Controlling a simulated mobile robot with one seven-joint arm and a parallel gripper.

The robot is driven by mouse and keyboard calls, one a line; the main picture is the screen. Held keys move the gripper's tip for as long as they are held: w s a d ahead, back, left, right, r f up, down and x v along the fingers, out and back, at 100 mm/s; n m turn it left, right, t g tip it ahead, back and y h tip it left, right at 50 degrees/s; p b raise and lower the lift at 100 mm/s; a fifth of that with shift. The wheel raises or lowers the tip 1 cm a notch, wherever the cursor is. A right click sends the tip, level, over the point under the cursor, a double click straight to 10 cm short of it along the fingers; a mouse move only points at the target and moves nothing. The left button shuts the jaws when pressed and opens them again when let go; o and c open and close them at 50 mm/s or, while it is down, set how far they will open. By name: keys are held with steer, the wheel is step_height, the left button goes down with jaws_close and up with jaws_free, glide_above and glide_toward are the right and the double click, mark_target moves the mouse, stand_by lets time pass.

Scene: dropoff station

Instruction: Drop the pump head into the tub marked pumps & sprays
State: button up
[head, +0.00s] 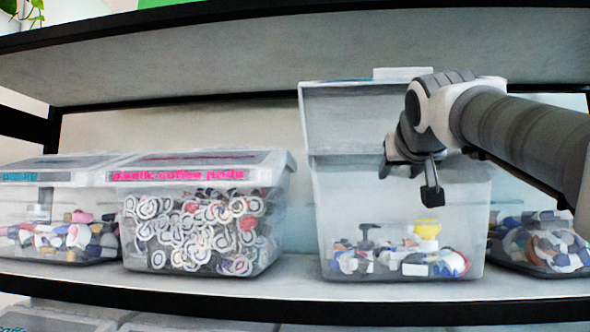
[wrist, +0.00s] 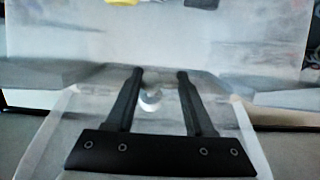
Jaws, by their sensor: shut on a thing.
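My gripper (head: 432,195) hangs in front of the upper part of an open clear tub (head: 335,215), whose lid (head: 350,115) is raised behind. No marking can be read on this tub. It holds several small caps and pump parts, including a yellow piece (head: 427,229) and a black pump (head: 368,236). In the wrist view, my gripper (wrist: 160,75) shows two dark fingers with a gap between them. A small pale rounded thing (wrist: 150,100), likely the pump head, shows between the fingers, mostly blurred. In the head view the held thing cannot be made out.
A closed tub marked plastic coffee pods (head: 205,232) stands to the left, with another closed tub (head: 70,238) beyond it. A further tub (head: 540,243) is partly behind my arm at right. The upper shelf (head: 230,65) runs above the tubs.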

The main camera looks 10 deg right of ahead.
steer(key=shift+w+d, duration=0.1)
steer(key=shift+w, duration=0.2)
steer(key=o, duration=1.4)
steer(key=shift+c, duration=0.2)
steer(key=shift+s, duration=0.1)
steer(key=b+v, duration=0.4)
steer(key=v, duration=1.3)
steer(key=shift+s+r, duration=0.1)
